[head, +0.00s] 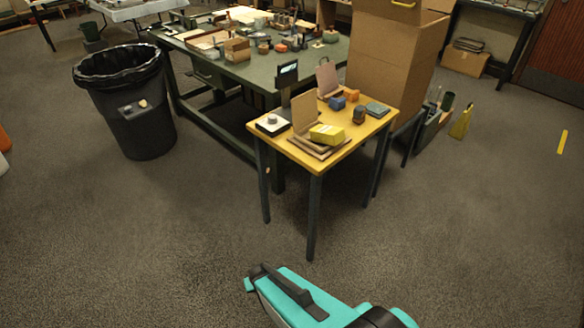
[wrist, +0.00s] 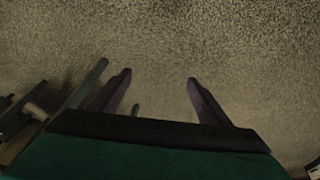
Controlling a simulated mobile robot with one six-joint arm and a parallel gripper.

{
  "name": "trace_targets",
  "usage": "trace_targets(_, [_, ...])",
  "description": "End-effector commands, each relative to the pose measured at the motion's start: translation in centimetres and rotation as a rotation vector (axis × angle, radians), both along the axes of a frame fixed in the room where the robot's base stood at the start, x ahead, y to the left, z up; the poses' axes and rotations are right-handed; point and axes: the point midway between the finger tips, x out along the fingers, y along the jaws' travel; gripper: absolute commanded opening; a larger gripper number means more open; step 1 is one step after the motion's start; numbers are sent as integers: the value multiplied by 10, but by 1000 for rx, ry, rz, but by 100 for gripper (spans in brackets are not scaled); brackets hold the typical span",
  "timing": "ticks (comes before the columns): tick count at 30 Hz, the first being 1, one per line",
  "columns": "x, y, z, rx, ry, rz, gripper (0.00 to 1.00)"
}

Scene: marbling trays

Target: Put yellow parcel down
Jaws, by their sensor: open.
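The yellow parcel (head: 327,134) lies near the front corner of a small yellow-topped table (head: 345,151) in the head view. It rests on a flat brown wooden piece (head: 312,150) with an upright brown panel behind it. My gripper (wrist: 158,76) shows in the wrist view with its two dark fingers spread apart and nothing between them. The parcel is not visible in the wrist view. My teal arm is at the bottom of the head view, apart from the table.
On the small table are a white box with a round knob (head: 271,124), a blue block (head: 337,103) and other small items. A green table (head: 250,72) and tall cardboard box (head: 392,45) stand behind. A black bin (head: 140,125) is left. Carpet in front is clear.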

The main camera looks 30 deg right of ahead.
Motion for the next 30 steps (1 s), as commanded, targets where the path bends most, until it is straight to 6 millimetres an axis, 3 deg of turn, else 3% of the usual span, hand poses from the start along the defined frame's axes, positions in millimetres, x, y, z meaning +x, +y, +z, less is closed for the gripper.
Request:
trace_targets(7, [-83,11,-11,31,313,12,72])
trace_targets(15, [-159,30,2,114,625,89,72])
trace_targets(22, [-191,35,15,157,768,178,72])
trace_targets(30, [-193,35,16,160,779,204,72])
